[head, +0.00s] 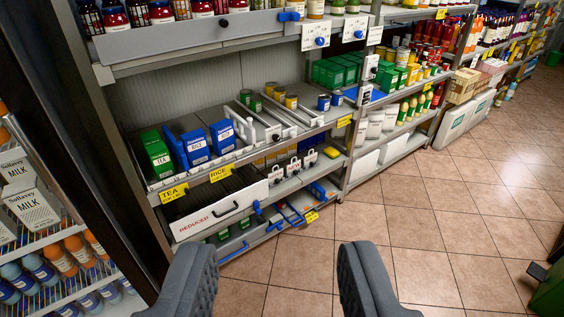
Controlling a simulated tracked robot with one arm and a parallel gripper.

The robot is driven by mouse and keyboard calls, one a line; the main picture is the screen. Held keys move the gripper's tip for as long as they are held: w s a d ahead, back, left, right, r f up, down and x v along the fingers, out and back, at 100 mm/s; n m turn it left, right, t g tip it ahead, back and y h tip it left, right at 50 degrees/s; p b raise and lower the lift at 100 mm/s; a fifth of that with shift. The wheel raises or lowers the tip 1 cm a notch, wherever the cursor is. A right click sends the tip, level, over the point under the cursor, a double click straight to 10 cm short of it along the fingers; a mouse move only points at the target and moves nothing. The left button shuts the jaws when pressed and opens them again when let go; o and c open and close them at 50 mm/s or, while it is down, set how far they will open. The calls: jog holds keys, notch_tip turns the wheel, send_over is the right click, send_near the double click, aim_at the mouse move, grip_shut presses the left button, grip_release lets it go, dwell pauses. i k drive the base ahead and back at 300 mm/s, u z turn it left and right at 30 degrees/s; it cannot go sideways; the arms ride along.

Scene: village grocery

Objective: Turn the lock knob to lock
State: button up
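My gripper (276,255) is open and empty at the bottom of the picture, its two dark grey padded fingers wide apart over the tiled floor. Two white plates hang on the shelf front at top centre. The left plate (308,31) carries a blue knob (320,42); the right plate (348,27) carries another blue knob (359,34). A small blue part (257,208) sits at the right end of the drawer marked REDUCED (196,222). I cannot tell which of these is the lock knob, or how it is turned. My gripper is apart from all of them.
The shelf holds green tea boxes (158,154), blue rice boxes (195,147) and several cans. Blue bar handles (290,217) stick out low by the floor. A milk cooler (50,243) stands close at left. The tiled floor (420,225) at right is open.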

aim_at(276, 139)
jog(key=z, duration=0.05)
jog(key=k, duration=0.35)
jog(key=z, duration=1.55)
jog(key=i, duration=1.4)
jog(key=u, duration=1.7)
jog(key=i, duration=1)
jog(key=z, duration=0.05)
